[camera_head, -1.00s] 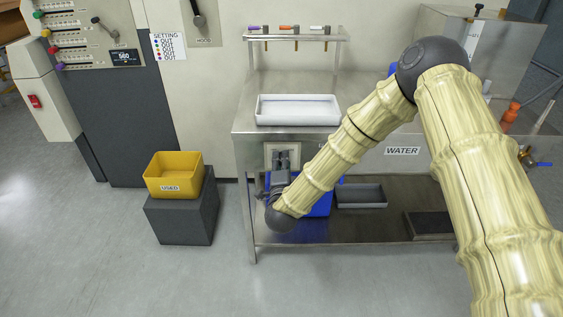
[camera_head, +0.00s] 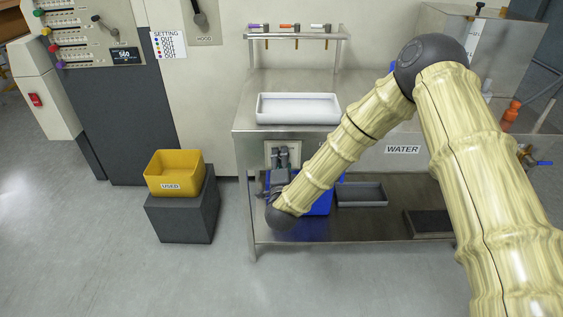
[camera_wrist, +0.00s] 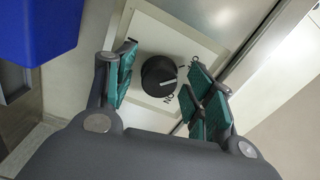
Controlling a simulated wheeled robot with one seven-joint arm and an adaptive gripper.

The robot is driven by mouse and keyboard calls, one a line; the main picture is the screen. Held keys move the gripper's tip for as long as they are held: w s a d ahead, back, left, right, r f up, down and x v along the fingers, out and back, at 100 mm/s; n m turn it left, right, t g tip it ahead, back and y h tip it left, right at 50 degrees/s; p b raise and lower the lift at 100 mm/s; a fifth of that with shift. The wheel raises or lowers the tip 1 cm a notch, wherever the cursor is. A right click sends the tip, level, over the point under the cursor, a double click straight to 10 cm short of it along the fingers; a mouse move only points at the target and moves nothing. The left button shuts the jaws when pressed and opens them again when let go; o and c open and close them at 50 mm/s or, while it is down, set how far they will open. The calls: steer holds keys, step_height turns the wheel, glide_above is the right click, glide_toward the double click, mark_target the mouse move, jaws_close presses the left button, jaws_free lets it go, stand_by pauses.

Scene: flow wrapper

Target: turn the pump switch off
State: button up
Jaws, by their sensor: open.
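The pump switch is a round black knob (camera_wrist: 159,76) with a white pointer line, on a white plate (camera_wrist: 147,27). In the wrist view the pointer aims to the right, between the ON label below and a partly hidden label at upper right. My gripper (camera_wrist: 165,85) is open, its green-padded fingers on either side of the knob; I cannot tell whether they touch it. In the head view my gripper (camera_head: 280,158) is in front of the plate (camera_head: 270,150) under the bench top, and the knob is hidden.
A steel bench (camera_head: 345,139) holds a white tray (camera_head: 262,117) above the switch. A blue bin (camera_head: 318,206) stands close by on the lower shelf and shows in the wrist view (camera_wrist: 40,30). A yellow USED bin (camera_head: 174,187) is at left.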

steer(key=shift+s, duration=0.1)
steer(key=s, duration=1.2)
steer(key=shift+w, duration=0.1)
steer(key=s+d+f+n+g+y, duration=0.1)
steer(key=s+d+f+n+g, duration=0.35)
steer(key=s+f, duration=0.5)
steer(key=s+d+f+n+g+y, duration=0.1)
steer(key=s+d+f+n+g, duration=0.4)
steer(key=f, duration=0.8)
steer(key=s+d+f+n+g, duration=0.2)
steer(key=s+d+f, duration=0.1)
steer(key=s, duration=0.3)
steer(key=s+d+f+n+g, duration=0.1)
steer(key=s+d+f+g, duration=0.15)
steer(key=s, duration=0.35)
steer(key=s+d+f+n+g+h, duration=0.1)
steer(key=s+d+g, duration=0.1)
steer(key=s+d, duration=0.35)
steer(key=s+d+n+g+h, duration=0.1)
steer(key=s+d+n+g, duration=0.15)
steer(key=s, duration=0.55)
step_height(320, 180, up, 16)
steer(key=p, duration=1.6)
steer(key=shift+f, duration=0.15)
